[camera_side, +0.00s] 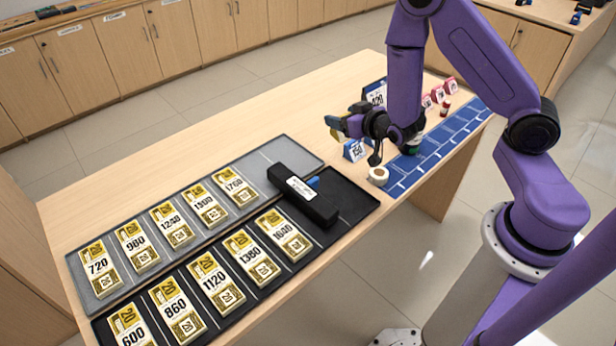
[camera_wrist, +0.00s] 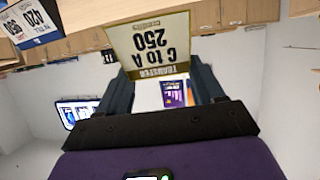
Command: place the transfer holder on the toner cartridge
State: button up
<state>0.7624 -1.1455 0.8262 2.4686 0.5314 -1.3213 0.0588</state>
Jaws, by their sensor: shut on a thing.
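The transfer holder (camera_wrist: 149,44), a card with an olive-yellow border reading "TRANSFER C to A 250", shows upside down between my fingers in the wrist view. My gripper (camera_wrist: 162,88) is shut on it. In the side view my gripper (camera_side: 352,126) is raised over the counter, and the holder (camera_side: 334,124) shows only as a small yellow piece at its tip. The toner cartridge (camera_side: 303,195) is a long black box with a white label, lying across the right part of the two trays. My gripper is above and to the right of it, apart from it. The cartridge is not visible in the wrist view.
A grey tray (camera_side: 85,288) and a black tray (camera_side: 360,197) hold rows of numbered gold packs. A blue "150" stand (camera_side: 354,150), a blue "420" stand (camera_side: 376,93) and a tape roll (camera_side: 378,176) are near my gripper. A blue gridded mat (camera_side: 440,143) lies right.

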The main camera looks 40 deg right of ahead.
jog(key=s+a+r+n+y, duration=0.1)
jog(key=s+a+r, duration=0.1)
jog(key=s+a, duration=0.4)
jog(key=s+a+r+n+y, duration=0.1)
jog(key=s+a+r, duration=0.2)
jog(key=s+a, duration=0.3)
send_over(304, 183)
jog(key=s, duration=0.5)
jog(key=f, duration=0.4)
jog(key=shift+w+d+f, duration=0.25)
jog(key=shift+d+f, duration=0.05)
jog(key=shift+d, duration=0.1)
jog(key=shift+w+a+f, duration=0.2)
jog(key=shift+w+f, duration=0.85)
jog(key=shift+f, duration=0.25)
jog(key=shift+w+a+f, duration=0.2)
jog(key=shift+w+f, duration=0.85)
jog(key=shift+f, duration=0.25)
jog(key=shift+w+f+y, duration=0.1)
jog(key=shift+f+y, duration=0.2)
jog(key=shift+f, duration=1.4)
jog(key=shift+f, duration=0.3)
